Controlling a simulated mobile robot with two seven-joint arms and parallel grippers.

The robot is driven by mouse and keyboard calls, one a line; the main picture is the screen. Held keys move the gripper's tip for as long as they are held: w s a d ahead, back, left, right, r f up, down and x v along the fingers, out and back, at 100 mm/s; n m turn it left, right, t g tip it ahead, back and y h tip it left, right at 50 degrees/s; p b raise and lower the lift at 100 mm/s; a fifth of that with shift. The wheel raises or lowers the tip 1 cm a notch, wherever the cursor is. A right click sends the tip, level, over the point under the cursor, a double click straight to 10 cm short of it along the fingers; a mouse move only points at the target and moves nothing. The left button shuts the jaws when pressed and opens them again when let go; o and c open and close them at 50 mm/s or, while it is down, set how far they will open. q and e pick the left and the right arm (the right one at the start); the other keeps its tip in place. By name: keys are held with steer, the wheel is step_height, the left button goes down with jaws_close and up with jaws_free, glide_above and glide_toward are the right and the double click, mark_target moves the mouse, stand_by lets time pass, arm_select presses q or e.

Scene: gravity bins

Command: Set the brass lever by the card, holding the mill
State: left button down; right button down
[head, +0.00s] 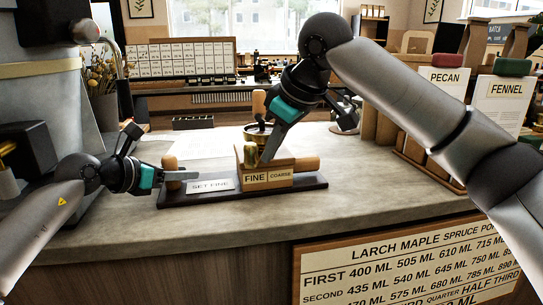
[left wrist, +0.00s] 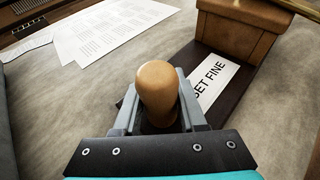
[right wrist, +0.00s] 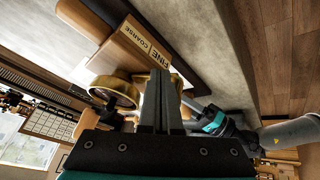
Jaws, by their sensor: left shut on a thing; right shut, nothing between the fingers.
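The mill (head: 267,180) is a wooden box on a dark base board, with FINE and COARSE labels on its front; it also shows in the right wrist view (right wrist: 125,50). A card (head: 210,185) on the base reads SET FINE. My left gripper (head: 185,175) is shut on a wooden knob (left wrist: 157,85) at the base's left end. The brass lever (head: 250,155) stands over the FINE side. My right gripper (head: 266,158) is shut and empty, just right of the lever; whether they touch I cannot tell. In the right wrist view the fingers hide part of the mill.
A printed sheet (left wrist: 110,28) lies behind the mill. Standing boards marked PECAN (head: 440,115) and FENNEL (head: 497,105) are at the right. A grey machine (head: 45,110) stands at the left.

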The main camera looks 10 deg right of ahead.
arm_select(q)
steer(key=shift+s+f, duration=0.1)
steer(key=shift+f, duration=0.35)
arm_select(e)
step_height(320, 180, up, 7)
steer(key=d, duration=0.1)
steer(key=shift+f, duration=0.15)
stand_by(0.4)
steer(key=shift+s, duration=0.1)
arm_select(q)
steer(key=c, duration=0.9)
jaws_free()
steer(key=o, duration=0.5)
steer(key=shift+r, duration=0.3)
steer(key=shift+o, duration=0.3)
steer(key=o, duration=0.3)
steer(key=shift+r, duration=0.1)
steer(key=shift+o, duration=0.2)
